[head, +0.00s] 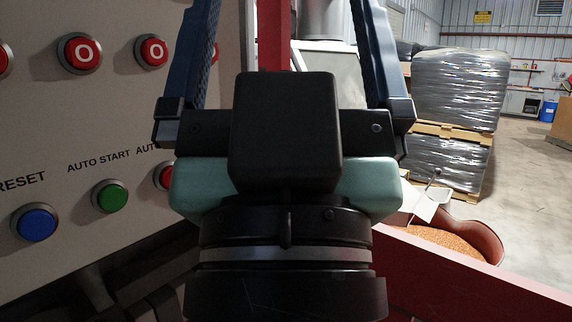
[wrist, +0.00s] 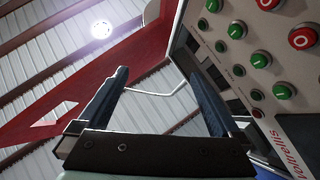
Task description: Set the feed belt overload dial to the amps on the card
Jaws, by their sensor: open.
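My gripper (head: 287,12) is open and empty, its two blue fingers spread wide and pointing up past the top of the head view. In the wrist view my gripper (wrist: 148,68) shows the same wide gap, with nothing between the fingers. A beige control panel (head: 60,120) stands at the left of the head view, partly hidden by my gripper. The panel (wrist: 292,92) also shows at the right of the wrist view. I cannot make out the overload dial or the card in either view.
The panel carries a blue button (head: 37,222), a green button (head: 110,196) and red buttons marked O (head: 79,53). Labels read RESET and AUTO START. A red beam (head: 480,285) runs along the lower right. Wrapped pallets (head: 458,90) and a bin of copper-coloured granules (head: 440,243) stand beyond.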

